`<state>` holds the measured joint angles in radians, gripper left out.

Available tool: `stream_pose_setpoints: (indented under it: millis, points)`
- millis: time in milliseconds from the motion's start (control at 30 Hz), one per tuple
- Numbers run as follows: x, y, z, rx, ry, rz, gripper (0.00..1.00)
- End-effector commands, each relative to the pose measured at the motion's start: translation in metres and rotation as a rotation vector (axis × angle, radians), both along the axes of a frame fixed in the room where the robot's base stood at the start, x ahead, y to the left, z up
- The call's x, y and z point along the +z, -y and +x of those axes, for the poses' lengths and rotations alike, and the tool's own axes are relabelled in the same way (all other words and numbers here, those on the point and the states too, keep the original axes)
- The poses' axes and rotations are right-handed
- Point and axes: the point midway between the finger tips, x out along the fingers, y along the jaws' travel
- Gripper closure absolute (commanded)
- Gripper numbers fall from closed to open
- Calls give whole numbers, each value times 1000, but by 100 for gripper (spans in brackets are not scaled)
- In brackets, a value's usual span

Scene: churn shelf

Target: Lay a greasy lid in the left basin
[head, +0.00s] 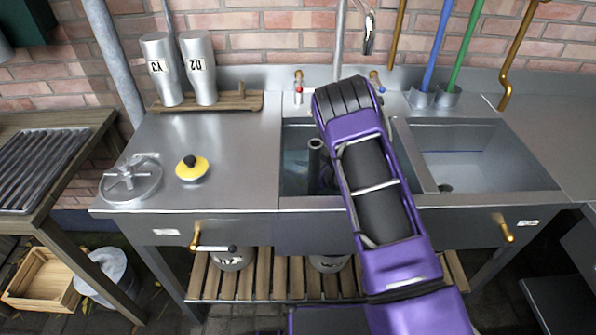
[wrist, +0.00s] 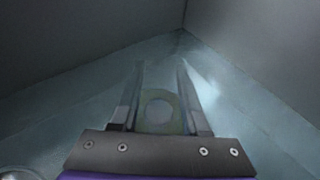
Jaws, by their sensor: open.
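My gripper (wrist: 160,75) is open and points down into the left basin (head: 294,176); the wrist view shows the basin's corner and walls around it. Between and below the fingers lies a pale disc with a dull yellowish rim (wrist: 160,113), partly hidden by the gripper body; it looks like a lid under cloudy water, apart from the fingers. In the head view my purple arm hides the gripper and part of the basin.
A dark upright pipe (head: 315,161) stands in the left basin beside my arm. The right basin (head: 470,160) looks empty. Two steel churns (head: 199,70) stand on a wooden rack at the back. The worktop between rack and lids is clear.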

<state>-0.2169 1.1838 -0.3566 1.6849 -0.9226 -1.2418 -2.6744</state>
Motion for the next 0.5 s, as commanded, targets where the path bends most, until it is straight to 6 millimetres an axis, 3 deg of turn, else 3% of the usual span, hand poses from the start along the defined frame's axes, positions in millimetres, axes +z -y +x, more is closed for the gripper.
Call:
stream_pose_setpoints:
  millis: [267, 500]
  points:
    - [18, 0, 0, 0, 0, 0, 55]
    - [31, 35, -27, -4, -1, 0, 55]
